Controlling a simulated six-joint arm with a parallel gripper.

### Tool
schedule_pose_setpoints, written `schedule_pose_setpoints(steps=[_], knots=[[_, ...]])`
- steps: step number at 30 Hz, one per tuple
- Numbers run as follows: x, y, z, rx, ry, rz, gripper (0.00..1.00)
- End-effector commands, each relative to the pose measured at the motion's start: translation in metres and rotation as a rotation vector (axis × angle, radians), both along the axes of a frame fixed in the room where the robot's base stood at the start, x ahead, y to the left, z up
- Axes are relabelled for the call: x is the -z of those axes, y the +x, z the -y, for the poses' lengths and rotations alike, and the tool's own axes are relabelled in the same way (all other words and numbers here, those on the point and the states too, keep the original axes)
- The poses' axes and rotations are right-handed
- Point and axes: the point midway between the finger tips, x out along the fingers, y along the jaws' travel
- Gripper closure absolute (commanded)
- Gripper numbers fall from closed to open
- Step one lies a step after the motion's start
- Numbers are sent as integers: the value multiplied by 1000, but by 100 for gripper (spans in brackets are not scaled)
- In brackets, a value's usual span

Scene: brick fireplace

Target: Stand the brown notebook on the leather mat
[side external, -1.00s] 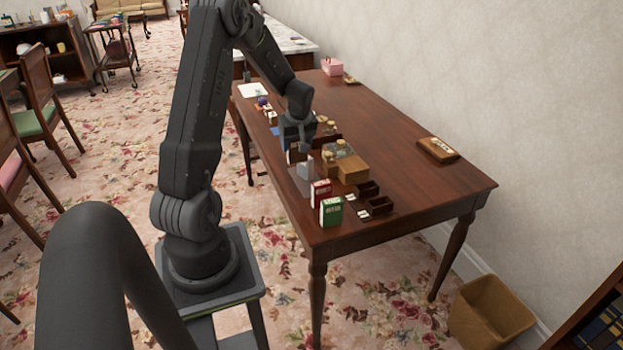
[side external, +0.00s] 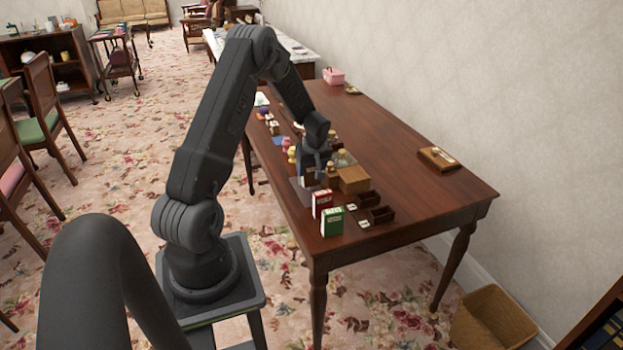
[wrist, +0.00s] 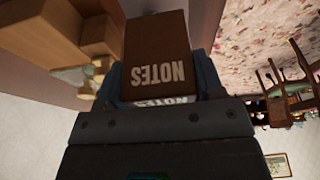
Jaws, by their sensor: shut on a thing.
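The brown notebook (wrist: 158,45) fills the middle of the wrist view, its white NOTES lettering upside down. My gripper (wrist: 160,78) is shut on it, with a dark finger on either side. A pale strip with the same lettering (wrist: 165,101) shows just below it, close to the jaws. In the side view my gripper (side external: 314,172) is low over the near left part of the table, above the leather mat (side external: 301,197), a greyish patch. The notebook is mostly hidden there, and I cannot tell whether it touches the mat.
On the table (side external: 430,180), a red box (side external: 322,203) and a green box (side external: 332,221) stand in front of the mat. A wooden box (side external: 354,180) and small dark trays (side external: 380,214) are to the right. Small bottles crowd behind. The table's right side is mostly clear.

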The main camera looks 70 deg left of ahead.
Motion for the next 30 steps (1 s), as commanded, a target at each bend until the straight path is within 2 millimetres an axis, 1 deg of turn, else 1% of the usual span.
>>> schedule_pose_setpoints(steps=[5, 9, 12, 19, 23, 24, 30], knots=[[12, 2, 1, 1, -1, -3, 63], [33, 2, 1, 1, -1, -3, 63], [41, 2, 1, 1, -1, -1, 63], [41, 2, 1, 1, 0, 0, 63], [45, 2, 1, 1, 0, 0, 63], [44, 2, 1, 1, 0, 0, 35], [44, 2, 1, 1, 0, 0, 16]])
